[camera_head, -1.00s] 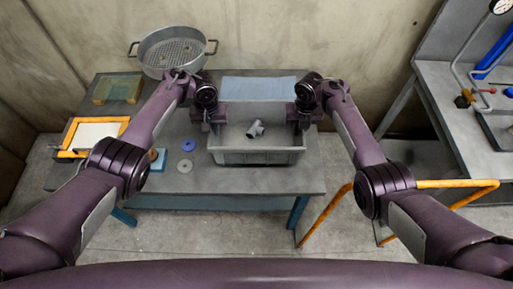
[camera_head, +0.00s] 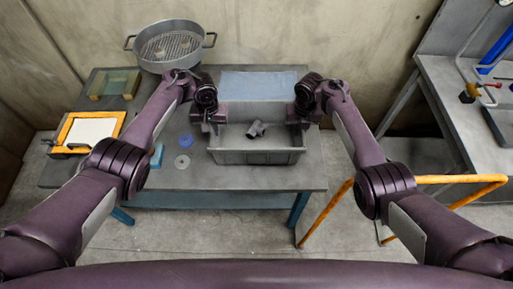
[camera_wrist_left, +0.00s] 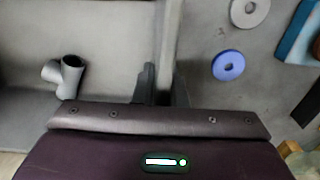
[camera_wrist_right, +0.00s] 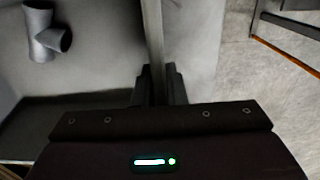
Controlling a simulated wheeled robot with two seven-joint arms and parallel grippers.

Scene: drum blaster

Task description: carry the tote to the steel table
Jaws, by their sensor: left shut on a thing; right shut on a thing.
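The tote (camera_head: 256,157) is a grey open box in the middle of the head view, over the grey table with blue legs. A grey pipe fitting (camera_head: 256,129) lies inside it; it also shows in the left wrist view (camera_wrist_left: 66,76) and the right wrist view (camera_wrist_right: 46,36). My left gripper (camera_head: 213,125) is shut on the tote's left wall. My right gripper (camera_head: 299,122) is shut on its right wall. The tote looks level. I cannot tell whether its base touches the table. Both wrist views show a wall between the fingers.
Another grey table (camera_head: 447,92) with pipework stands right, beyond an orange rail (camera_head: 455,179).

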